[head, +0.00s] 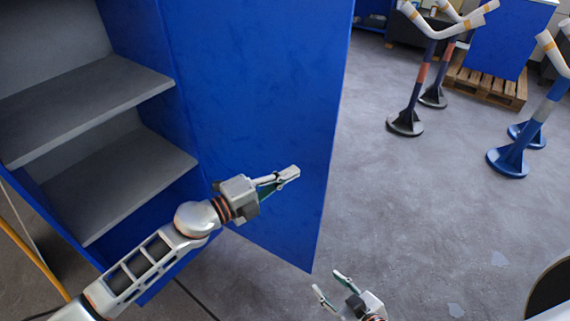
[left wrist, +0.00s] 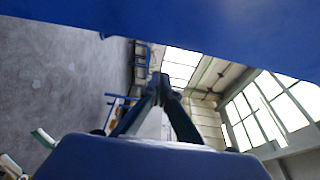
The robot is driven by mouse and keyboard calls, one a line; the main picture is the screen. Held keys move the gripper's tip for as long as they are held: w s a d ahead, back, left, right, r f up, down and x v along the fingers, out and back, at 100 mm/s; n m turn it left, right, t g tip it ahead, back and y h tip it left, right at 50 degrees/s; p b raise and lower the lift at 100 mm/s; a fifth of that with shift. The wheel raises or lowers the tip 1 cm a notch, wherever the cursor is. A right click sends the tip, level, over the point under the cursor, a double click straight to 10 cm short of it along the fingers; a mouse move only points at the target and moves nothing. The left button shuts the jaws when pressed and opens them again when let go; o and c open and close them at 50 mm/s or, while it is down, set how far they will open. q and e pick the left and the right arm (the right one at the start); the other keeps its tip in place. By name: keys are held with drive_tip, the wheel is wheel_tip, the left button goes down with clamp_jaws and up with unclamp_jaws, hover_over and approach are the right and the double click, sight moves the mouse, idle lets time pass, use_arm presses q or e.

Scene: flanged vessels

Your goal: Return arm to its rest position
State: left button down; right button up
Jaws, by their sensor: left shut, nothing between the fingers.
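My left arm (head: 150,262) reaches in from the lower left in the head view. Its gripper (head: 292,173) is shut and empty, in front of the open blue cabinet door (head: 265,75). I cannot tell whether it touches the door. In the left wrist view the shut fingers (left wrist: 160,85) meet at their tips, with a blue surface along the top edge. My right gripper (head: 328,281) is at the bottom of the head view, its fingers apart with nothing between them. One of its fingers seems to show at the left wrist view's lower left.
The blue cabinet has grey shelves (head: 80,105), which look empty. Posts with round bases, one dark (head: 405,123) and one blue (head: 508,162), stand at the upper right. A wooden pallet (head: 485,85) lies behind. The grey floor (head: 420,220) right of the door is mostly clear.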

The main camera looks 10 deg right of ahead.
use_arm(q)
drive_tip(key=s+a+f+n+t+y, duration=0.2)
drive_tip(key=a+f+n+t+y, duration=0.25)
drive_tip(key=a+n, duration=0.4)
drive_tip(key=s+a+f+n+t+y, duration=0.2)
drive_tip(key=a+f+n+t+y, duration=0.15)
drive_tip(key=a+f+n, duration=0.4)
drive_tip(key=s+a+f+n+g+y, duration=0.3)
drive_tip(key=s+a+f+n+y, duration=0.3)
drive_tip(key=s+a+f+n, duration=0.5)
drive_tip(key=s+a+f, duration=0.2)
drive_tip(key=s+a, duration=0.3)
drive_tip(key=a, duration=0.1)
drive_tip(key=shift+s+a+f+g, duration=0.25)
drive_tip(key=shift+a+f+g, duration=0.05)
drive_tip(key=shift+g, duration=0.1)
